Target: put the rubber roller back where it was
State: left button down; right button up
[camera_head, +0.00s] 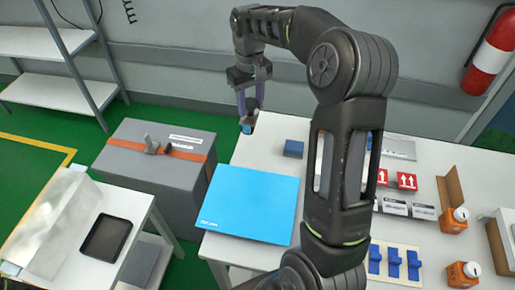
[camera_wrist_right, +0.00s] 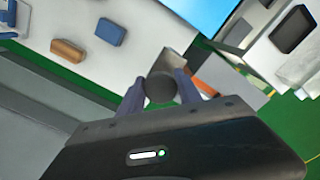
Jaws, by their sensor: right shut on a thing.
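My right gripper (camera_head: 250,103) reaches over the far left end of the white table, fingers pointing down. It is shut on a dark round-ended piece, which I take for the rubber roller (camera_wrist_right: 160,88); this shows between the fingers in the right wrist view. A grey piece (camera_wrist_right: 177,64) shows just beyond it, and I cannot tell whether they are joined. In the head view a small blue patch (camera_head: 246,127) shows at the fingertips; I cannot tell what it belongs to. My left gripper is not in view.
A blue mat (camera_head: 250,203) and a blue block (camera_head: 293,149) lie on the white table. My arm hides part of it. Red-marked boxes (camera_head: 406,181) and orange bottles (camera_head: 455,220) stand right. A grey case (camera_head: 155,190) and black tray (camera_head: 105,238) are left.

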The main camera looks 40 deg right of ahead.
jog(key=shift+s+d, duration=0.2)
jog(key=shift+d, duration=0.35)
jog(key=shift+s+d, duration=0.15)
jog(key=shift+d, duration=0.35)
notch_tip(320, 180, down, 6)
jog(key=p, duration=0.1)
jog(key=shift+f, duration=0.2)
notch_tip(320, 180, down, 3)
jog(key=shift+f+p, duration=0.2)
jog(key=shift+p, duration=0.25)
jog(key=shift+f, duration=0.15)
